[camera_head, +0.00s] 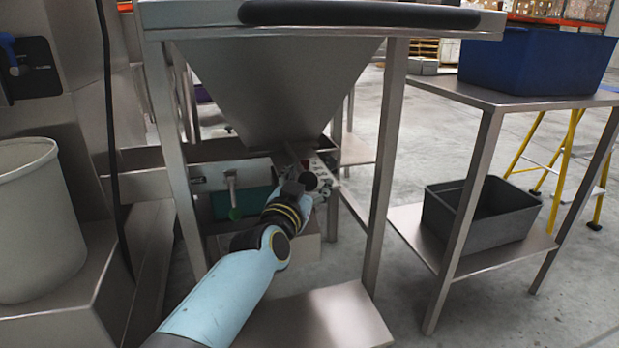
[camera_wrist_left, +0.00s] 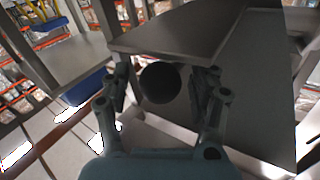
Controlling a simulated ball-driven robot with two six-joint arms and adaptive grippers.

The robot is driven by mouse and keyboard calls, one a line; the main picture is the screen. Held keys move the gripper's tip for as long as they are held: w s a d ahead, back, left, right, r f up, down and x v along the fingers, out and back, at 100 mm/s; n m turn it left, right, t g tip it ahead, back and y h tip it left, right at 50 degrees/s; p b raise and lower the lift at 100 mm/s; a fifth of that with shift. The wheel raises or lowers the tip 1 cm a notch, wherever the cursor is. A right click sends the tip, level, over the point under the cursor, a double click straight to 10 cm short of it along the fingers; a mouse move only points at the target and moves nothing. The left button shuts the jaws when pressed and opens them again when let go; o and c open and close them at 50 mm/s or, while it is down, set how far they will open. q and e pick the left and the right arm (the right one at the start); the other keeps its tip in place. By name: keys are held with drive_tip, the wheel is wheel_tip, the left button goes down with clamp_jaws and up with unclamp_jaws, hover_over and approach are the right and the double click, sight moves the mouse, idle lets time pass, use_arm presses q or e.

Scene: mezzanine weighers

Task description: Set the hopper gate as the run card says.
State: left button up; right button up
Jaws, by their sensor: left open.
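The steel hopper (camera_head: 275,90) tapers down inside a steel frame in the head view. A round black knob (camera_head: 308,181) is at my left gripper (camera_head: 316,183), just below the hopper's outlet. In the left wrist view the knob (camera_wrist_left: 160,82) sits between the two spread fingers of the left gripper (camera_wrist_left: 160,92), below a steel plate edge (camera_wrist_left: 175,42). The jaws are open; I cannot tell whether a finger touches the knob. The gate behind the gripper is mostly hidden. No run card is readable. My right gripper is out of view.
Frame legs (camera_head: 388,150) stand close on both sides. A blue bin (camera_head: 535,60) and a grey crate (camera_head: 480,215) are on the right stand; a pale bucket (camera_head: 35,220) is left.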

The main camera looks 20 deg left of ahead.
use_arm(q)
clamp_jaws()
idle(0.5)
